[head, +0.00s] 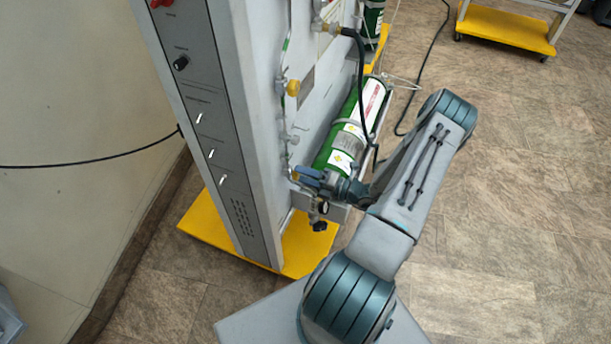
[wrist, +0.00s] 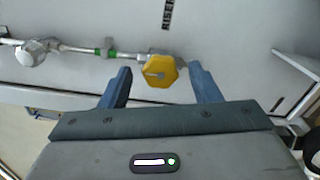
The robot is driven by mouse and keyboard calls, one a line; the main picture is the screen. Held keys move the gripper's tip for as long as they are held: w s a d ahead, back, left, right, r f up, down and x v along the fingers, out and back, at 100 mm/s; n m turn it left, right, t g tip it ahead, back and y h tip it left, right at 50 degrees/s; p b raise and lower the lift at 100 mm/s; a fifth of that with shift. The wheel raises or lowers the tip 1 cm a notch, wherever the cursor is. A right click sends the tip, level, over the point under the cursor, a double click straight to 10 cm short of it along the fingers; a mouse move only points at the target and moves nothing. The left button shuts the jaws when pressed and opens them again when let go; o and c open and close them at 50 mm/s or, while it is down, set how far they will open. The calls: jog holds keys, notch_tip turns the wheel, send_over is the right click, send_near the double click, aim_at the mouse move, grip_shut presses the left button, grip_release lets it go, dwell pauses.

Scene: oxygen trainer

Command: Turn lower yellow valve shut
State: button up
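The lower yellow valve (wrist: 158,72) is a yellow knob on a thin pipe along a pale panel. In the wrist view it sits between the tips of my gripper (wrist: 160,69), with a gap on each side. The two blue fingers are apart and do not visibly touch it. In the head view my gripper (head: 308,174) is at the panel's lower part, and the fingers hide most of the lower valve. An upper yellow valve (head: 292,88) is higher on the same panel.
A green cylinder (head: 348,140) stands tilted in the picture just behind my gripper. A black hose (head: 361,75) hangs near it. The trainer has a yellow base (head: 305,245). In the wrist view, a silver knob (wrist: 32,52) is left on the pipe. Open floor lies right.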

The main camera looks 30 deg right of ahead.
jog(key=b+v, duration=0.2)
jog(key=v, duration=1.2)
jog(key=shift+w, duration=0.1)
jog(key=a+r+n+g, duration=1.4)
jog(key=a+r+n, duration=0.15)
jog(key=n, duration=0.65)
jog(key=s+a+r+n+t+h+p, duration=0.1)
jog(key=s+a+r+n+h, duration=0.2)
jog(key=r+n, duration=0.5)
jog(key=s+a+r+n+t+h, duration=0.1)
jog(key=s+a+r+n+h, duration=0.2)
jog(key=n, duration=1)
notch_tip(320, 180, up, 5)
jog(key=a+h, duration=0.2)
jog(key=h, duration=0.3)
jog(key=shift+a+t+p, duration=0.3)
jog(key=shift+p, duration=0.05)
